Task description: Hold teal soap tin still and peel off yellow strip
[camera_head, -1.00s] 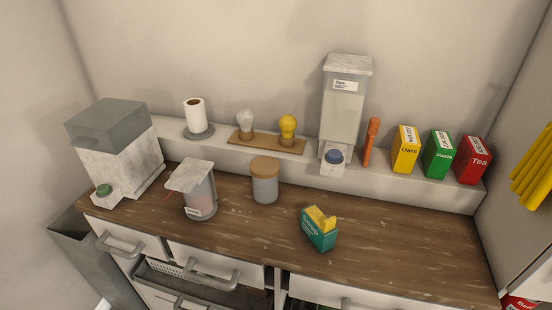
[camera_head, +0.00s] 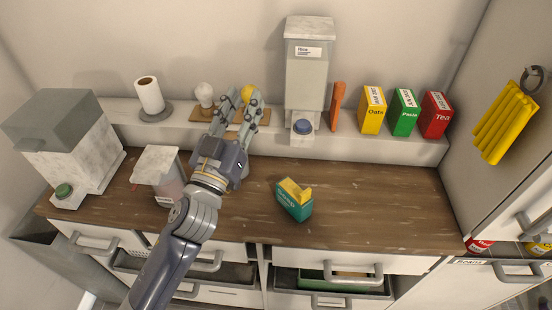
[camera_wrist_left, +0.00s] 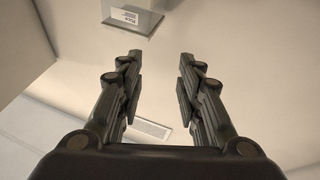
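The teal soap tin (camera_head: 294,208) stands on the wooden counter right of the middle in the head view. The yellow strip (camera_head: 294,189) lies over its top, with a raised end at the right. My left gripper (camera_head: 241,100) is raised over the counter, up and to the left of the tin and apart from it. Its two fingers are spread with nothing between them. The left wrist view also shows the open fingers (camera_wrist_left: 159,85), with pale surfaces beyond. My right gripper is in neither view.
On the back shelf stand a paper roll (camera_head: 149,96), a rice dispenser (camera_head: 306,80), an orange stick (camera_head: 337,106) and yellow, green and red boxes (camera_head: 403,112). A grey-topped machine (camera_head: 65,145) and a lidded jar (camera_head: 160,172) stand left. The counter right of the tin is clear.

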